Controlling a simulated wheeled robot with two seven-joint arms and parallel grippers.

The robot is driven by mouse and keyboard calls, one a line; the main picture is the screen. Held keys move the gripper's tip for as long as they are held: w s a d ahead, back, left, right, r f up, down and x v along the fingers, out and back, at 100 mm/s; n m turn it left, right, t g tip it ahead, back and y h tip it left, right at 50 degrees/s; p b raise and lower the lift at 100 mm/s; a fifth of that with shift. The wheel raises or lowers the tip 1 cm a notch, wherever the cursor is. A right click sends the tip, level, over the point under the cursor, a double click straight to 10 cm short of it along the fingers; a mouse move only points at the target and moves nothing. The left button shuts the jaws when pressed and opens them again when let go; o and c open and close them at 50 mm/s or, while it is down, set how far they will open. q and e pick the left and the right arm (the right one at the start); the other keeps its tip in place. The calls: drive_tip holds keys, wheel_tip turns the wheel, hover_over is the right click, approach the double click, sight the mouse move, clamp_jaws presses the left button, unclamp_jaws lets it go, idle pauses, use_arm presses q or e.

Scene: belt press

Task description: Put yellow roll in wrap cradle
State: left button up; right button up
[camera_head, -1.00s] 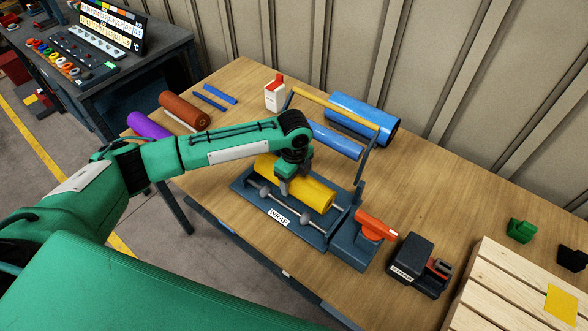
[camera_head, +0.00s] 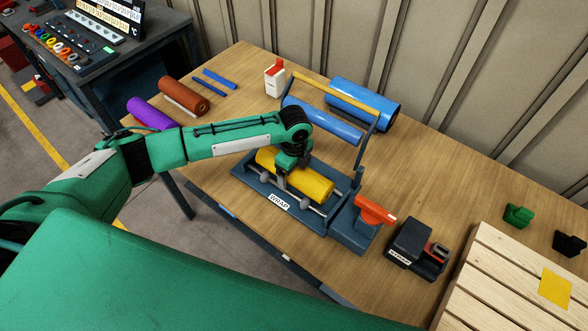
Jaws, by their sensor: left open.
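The yellow roll (camera_head: 312,184) lies lengthwise in the wrap cradle (camera_head: 258,190), a dark blue-grey base labelled WRAP with a rod and rollers along its front. My left gripper (camera_head: 282,182) is open, pointing down at the roll's left half. Its dark wrist hides part of the roll, and I cannot see whether the fingers touch it. My right gripper is not in view.
A tan bar frame (camera_head: 335,101) rises over the cradle, with blue rolls (camera_head: 361,103) behind it. Brown (camera_head: 185,95) and purple (camera_head: 150,113) rolls lie left.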

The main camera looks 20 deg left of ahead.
use_arm(q)
drive_tip(key=shift+w+r, duration=0.1)
drive_tip(key=shift+r, duration=0.3)
wheel_tip(320, 180, up, 10)
drive_tip(key=b, duration=0.4)
drive_tip(key=shift+r, duration=0.75)
drive_tip(key=shift+f, duration=0.1)
